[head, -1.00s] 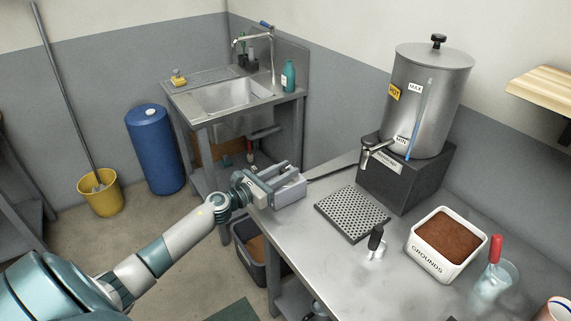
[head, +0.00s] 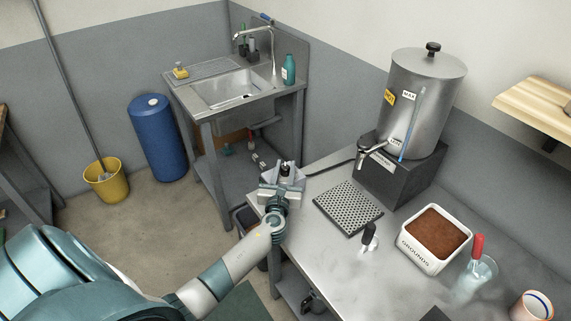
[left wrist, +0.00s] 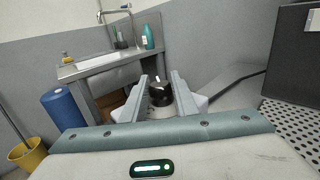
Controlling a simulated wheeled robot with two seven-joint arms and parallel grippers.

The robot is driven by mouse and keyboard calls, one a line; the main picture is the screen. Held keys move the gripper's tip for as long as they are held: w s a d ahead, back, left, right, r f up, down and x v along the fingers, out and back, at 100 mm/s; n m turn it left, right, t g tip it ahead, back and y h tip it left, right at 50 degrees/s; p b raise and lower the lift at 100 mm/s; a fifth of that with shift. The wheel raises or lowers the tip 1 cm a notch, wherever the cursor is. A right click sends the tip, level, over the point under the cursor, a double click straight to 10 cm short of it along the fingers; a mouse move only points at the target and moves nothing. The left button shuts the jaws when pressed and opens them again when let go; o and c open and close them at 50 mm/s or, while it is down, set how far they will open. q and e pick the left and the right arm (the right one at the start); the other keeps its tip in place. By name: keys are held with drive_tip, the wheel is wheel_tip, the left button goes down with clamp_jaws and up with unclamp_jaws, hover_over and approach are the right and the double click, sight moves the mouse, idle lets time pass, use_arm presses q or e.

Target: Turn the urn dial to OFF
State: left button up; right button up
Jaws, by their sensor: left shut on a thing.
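The steel urn (head: 412,110) stands on a dark base at the back of the counter. A cable runs from it to a small light grey control box (head: 268,186) at the counter's left corner. My left gripper (head: 285,171) is at this box, shut on the dark urn dial. In the left wrist view the dark dial (left wrist: 159,98) shows between the two fingers (left wrist: 160,88). The gripper hides much of the box, and I cannot read the dial's markings or its setting. My right gripper is out of view.
A perforated drip tray (head: 348,207), a black-handled tool (head: 369,236), a white grounds bin (head: 421,252) and a glass with a red-handled tool (head: 473,278) are on the counter. The sink (head: 236,90) stands behind the left gripper. The counter's front middle is mostly clear.

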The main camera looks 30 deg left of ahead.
use_arm(q)
drive_tip(key=y, duration=0.1)
drive_tip(key=n+g+y, duration=0.2)
drive_tip(key=shift+d+f, duration=0.25)
drive_tip(key=shift+f, duration=0.1)
drive_tip(key=shift+s+n+g+y+b, duration=0.1)
drive_tip(key=shift+n+g+y+b, duration=0.35)
drive_tip(key=shift+n+g+y, duration=0.4)
drive_tip(key=shift+a+y, duration=0.1)
drive_tip(key=shift+y, duration=0.15)
drive_tip(key=o, duration=0.9)
drive_tip(key=shift+o, duration=0.8)
drive_tip(key=shift+r, duration=0.2)
